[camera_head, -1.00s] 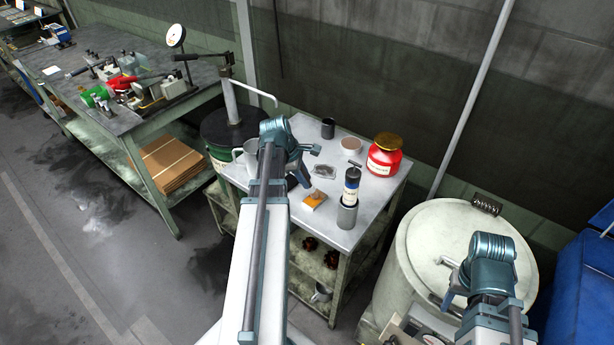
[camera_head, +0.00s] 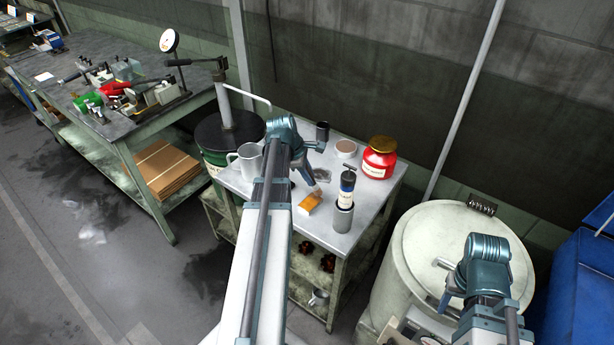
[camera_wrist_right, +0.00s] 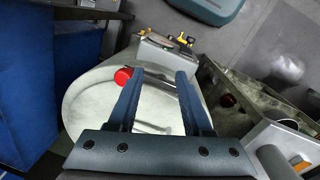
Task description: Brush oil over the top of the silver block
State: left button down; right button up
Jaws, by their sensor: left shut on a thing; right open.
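My left gripper (camera_head: 308,176) is over the grey side table, pointing down. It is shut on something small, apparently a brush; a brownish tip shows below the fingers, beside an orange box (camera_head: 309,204). The fingers and arm hide most of the held thing. A small flat grey piece (camera_head: 322,174) lies just right of the gripper; I cannot tell whether it is the silver block. My right gripper (camera_wrist_right: 158,80) is open and empty above the pale round drum (camera_wrist_right: 95,108); in the head view, this gripper (camera_head: 447,287) is at the lower right.
A workbench (camera_head: 120,125) with tools, a press and a dial stands left. Blue bins stand right.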

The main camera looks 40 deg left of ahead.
pick_arm(q)
jog(key=s, duration=0.4)
jog(key=shift+d, duration=0.1)
dwell(0.4)
jog(key=shift+w, duration=2)
notch_tip(320, 180, up, 6)
jog(key=p, duration=0.6)
